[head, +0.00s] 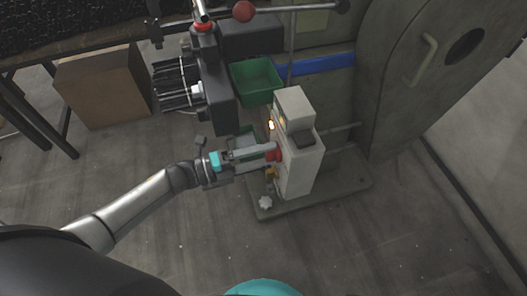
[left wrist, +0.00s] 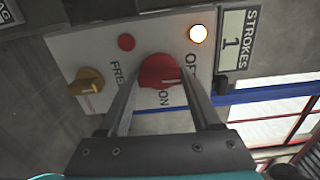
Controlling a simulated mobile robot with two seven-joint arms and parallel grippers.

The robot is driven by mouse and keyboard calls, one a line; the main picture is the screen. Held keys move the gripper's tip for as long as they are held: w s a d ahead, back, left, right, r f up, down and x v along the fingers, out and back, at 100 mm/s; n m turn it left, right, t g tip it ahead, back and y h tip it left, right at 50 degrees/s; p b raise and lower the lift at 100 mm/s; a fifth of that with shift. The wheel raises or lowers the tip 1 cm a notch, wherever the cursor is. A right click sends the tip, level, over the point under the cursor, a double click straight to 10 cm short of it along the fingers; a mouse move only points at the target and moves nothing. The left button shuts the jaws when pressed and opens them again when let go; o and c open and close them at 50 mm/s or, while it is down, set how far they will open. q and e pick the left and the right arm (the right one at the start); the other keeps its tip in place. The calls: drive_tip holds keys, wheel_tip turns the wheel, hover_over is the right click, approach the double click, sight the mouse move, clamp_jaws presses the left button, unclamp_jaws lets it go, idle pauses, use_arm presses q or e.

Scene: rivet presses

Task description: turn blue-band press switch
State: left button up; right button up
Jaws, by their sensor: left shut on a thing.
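The press (head: 350,110) carries a blue band (head: 316,64) on its body. A pale control box (head: 303,160) stands on its base. My left gripper (head: 272,153) reaches it from the left and is shut on a red switch knob on its face. In the left wrist view the red switch knob (left wrist: 160,71) sits between my two fingers. "ON" and part of an "OF…" label show beside it. The knob's exact setting is hard to read. My right gripper is not in view.
The panel also has a yellow knob (left wrist: 87,82), a small red button (left wrist: 126,42), a lit lamp (left wrist: 198,34) and a strokes counter (left wrist: 232,40) reading 1. A green bin (head: 256,80) is behind the box. A cardboard box (head: 103,85) stands at left. Floor nearby is open.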

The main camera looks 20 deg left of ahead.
use_arm(q)
drive_tip(key=shift+n, duration=0.3)
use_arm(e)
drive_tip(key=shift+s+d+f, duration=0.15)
use_arm(q)
drive_tip(key=o, duration=1.4)
drive_tip(key=p+v, duration=0.1)
drive_tip(key=v, duration=1.4)
drive_tip(key=shift+s+a, duration=0.1)
drive_tip(key=shift+s, duration=0.05)
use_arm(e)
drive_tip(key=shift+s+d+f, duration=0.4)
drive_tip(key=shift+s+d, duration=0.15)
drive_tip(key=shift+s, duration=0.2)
